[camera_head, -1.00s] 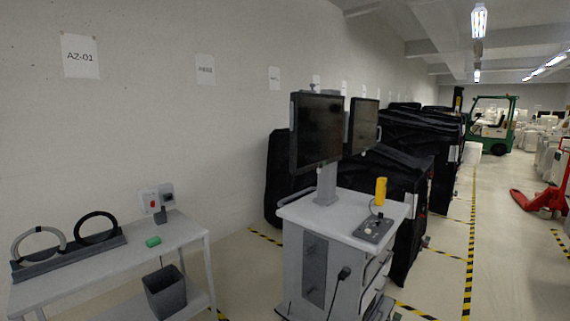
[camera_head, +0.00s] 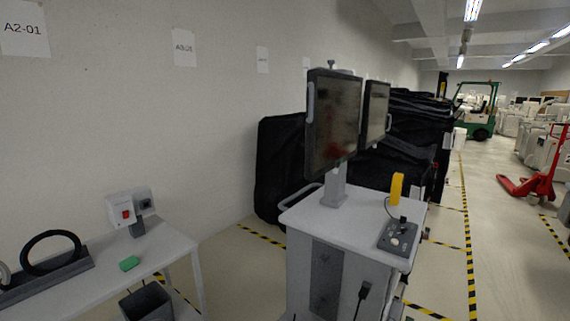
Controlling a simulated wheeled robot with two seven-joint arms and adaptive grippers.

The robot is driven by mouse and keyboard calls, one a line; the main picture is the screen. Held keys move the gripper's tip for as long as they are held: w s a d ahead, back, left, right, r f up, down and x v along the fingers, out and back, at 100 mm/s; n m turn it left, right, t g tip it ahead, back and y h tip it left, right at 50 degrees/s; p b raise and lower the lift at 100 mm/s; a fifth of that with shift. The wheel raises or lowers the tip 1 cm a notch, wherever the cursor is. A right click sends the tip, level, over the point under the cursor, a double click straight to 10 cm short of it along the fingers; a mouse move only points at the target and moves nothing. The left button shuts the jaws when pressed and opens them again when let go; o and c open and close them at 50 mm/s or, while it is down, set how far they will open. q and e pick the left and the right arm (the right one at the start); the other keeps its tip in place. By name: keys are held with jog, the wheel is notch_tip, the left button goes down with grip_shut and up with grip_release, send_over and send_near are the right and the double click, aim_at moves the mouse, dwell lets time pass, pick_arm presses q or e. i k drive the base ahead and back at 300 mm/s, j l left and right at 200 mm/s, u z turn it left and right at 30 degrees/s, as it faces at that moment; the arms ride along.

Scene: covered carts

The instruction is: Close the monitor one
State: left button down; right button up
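A dual-screen monitor stands on a post on the white cart. The nearer dark monitor (camera_head: 333,122) faces left of me, and the second monitor (camera_head: 376,112) is angled beside it. Both are upright and apart at the outer edges, with a handle on the near one's left side. The white cart (camera_head: 318,212) carries a grey control panel (camera_head: 398,236) and a yellow handheld device (camera_head: 397,188). Neither of my grippers shows in the head view.
A white table (camera_head: 165,248) at lower left holds a green block (camera_head: 129,263), a black ring (camera_head: 52,252) and a red-switch box (camera_head: 127,208). A grey bin (camera_head: 147,302) stands below. Covered black carts (camera_head: 281,165) stand behind. Open floor lies right, with a red pallet jack (camera_head: 535,180).

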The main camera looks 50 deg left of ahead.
aim_at(334, 102)
jog(key=j, duration=1.4)
jog(key=i+z, duration=0.05)
